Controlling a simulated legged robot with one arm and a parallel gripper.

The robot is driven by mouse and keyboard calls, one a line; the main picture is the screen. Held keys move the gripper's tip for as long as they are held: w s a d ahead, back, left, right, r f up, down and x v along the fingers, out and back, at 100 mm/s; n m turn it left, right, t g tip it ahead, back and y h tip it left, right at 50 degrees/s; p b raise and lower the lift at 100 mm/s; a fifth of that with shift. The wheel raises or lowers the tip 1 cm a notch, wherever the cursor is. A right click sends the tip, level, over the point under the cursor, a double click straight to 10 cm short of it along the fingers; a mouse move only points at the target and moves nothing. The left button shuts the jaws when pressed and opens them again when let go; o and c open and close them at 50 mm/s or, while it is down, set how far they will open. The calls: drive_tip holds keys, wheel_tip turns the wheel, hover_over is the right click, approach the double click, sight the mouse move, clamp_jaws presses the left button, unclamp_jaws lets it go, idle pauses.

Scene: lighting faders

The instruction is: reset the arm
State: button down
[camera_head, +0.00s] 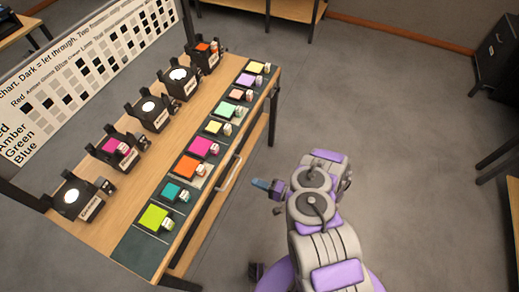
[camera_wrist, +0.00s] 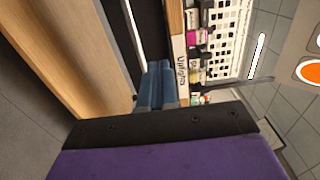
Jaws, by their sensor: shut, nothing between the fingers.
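My gripper (camera_head: 268,187) is beside the right edge of the wooden table, over the floor and apart from the table. Its blue fingers also show in the wrist view (camera_wrist: 156,88), close together with nothing between them. My grey and purple arm is folded at the lower right in the head view. The wooden table (camera_head: 95,228) carries a row of black lamp units, among them one with a pink square (camera_head: 117,148) and one with a white disc (camera_head: 151,108).
A dark strip along the table's right side holds several coloured squares, such as a lime one (camera_head: 155,217) and an orange one (camera_head: 188,167). A chart board (camera_head: 85,75) stands behind the lamps. A black cabinet (camera_head: 497,55) is at the upper right.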

drive_tip(key=a+r+n+g+y, duration=0.2)
drive_tip(key=a+r+g, duration=0.25)
drive_tip(key=r, duration=0.55)
drive_tip(key=a+r+n+g+y, duration=0.1)
drive_tip(key=a+r+g, duration=0.3)
drive_tip(key=r, duration=0.6)
drive_tip(key=s+a+r+n+g+h, duration=0.1)
drive_tip(key=s+r+n+g+h, duration=0.15)
drive_tip(key=s+r, duration=0.4)
drive_tip(key=s+a+r+n+g+h, duration=0.1)
drive_tip(key=s+r+n+g, duration=0.25)
drive_tip(key=r, duration=0.65)
drive_tip(key=s+d+r+h, duration=0.6)
drive_tip(key=s+d+h, duration=0.2)
drive_tip(key=s, duration=0.4)
drive_tip(key=s+d+r+m+t+h, duration=0.1)
drive_tip(key=s+d+h, duration=0.3)
drive_tip(key=d, duration=0.5)
drive_tip(key=s+d+r+m+t+h, duration=0.1)
drive_tip(key=s+d+m+t+h, duration=0.2)
drive_tip(key=d, duration=0.6)
drive_tip(key=shift+s+d+r+t+h, duration=0.15)
drive_tip(key=shift+s+t+h, duration=0.4)
drive_tip(key=shift+s+t, duration=0.35)
